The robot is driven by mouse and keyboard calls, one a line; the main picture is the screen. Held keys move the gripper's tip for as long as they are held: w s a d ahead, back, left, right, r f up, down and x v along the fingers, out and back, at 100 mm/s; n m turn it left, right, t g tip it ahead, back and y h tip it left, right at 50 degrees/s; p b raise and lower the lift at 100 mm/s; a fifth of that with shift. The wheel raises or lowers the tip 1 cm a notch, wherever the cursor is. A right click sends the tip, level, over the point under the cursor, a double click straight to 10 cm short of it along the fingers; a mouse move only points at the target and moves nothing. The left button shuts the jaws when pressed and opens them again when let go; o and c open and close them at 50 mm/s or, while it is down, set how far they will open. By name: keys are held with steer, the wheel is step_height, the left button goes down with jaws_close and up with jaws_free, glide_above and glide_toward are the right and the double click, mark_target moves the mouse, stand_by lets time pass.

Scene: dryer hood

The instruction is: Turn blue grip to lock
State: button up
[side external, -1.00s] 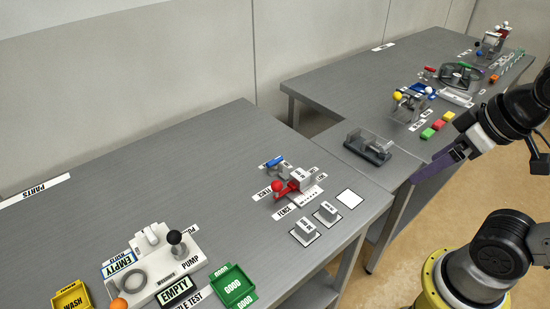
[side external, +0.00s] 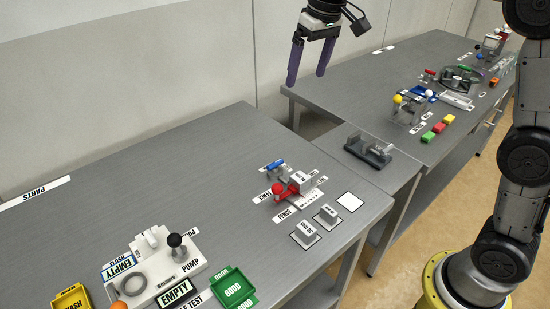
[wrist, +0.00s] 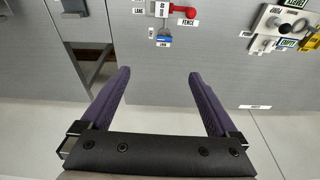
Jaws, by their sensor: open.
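The blue grip (side external: 275,163) is a short blue bar on a small grey fixture near the back of the left table. In the wrist view the blue grip (wrist: 166,37) shows at the top, just below the red-knobbed part, with a small label under it. My gripper (side external: 307,80) is open and empty, raised high at the back, its two purple fingers pointing down. In the wrist view my gripper (wrist: 166,72) has its fingers wide apart, well clear of the grip. Which way the grip is turned is too small to tell.
A red-knobbed fence lever (side external: 279,188) stands right beside the blue grip. Grey blocks (side external: 307,232) sit in front. A grey fixture (side external: 368,149) stands between the tables. The pump panel (side external: 155,262) is at the front left. The left table's back half is clear.

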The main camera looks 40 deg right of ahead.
steer(key=w+a+f+g, duration=0.1)
steer(key=w+f, duration=0.6)
steer(key=f, duration=0.2)
steer(key=g, duration=0.2)
glide_above(275, 167)
steer(key=w, duration=0.1)
step_height(275, 167, down, 6)
steer(key=r, duration=0.1)
steer(key=f, duration=1.4)
steer(key=shift+d+f, duration=0.3)
steer(key=shift+d, duration=0.1)
steer(key=shift+c, duration=0.3)
steer(key=c, duration=1.3)
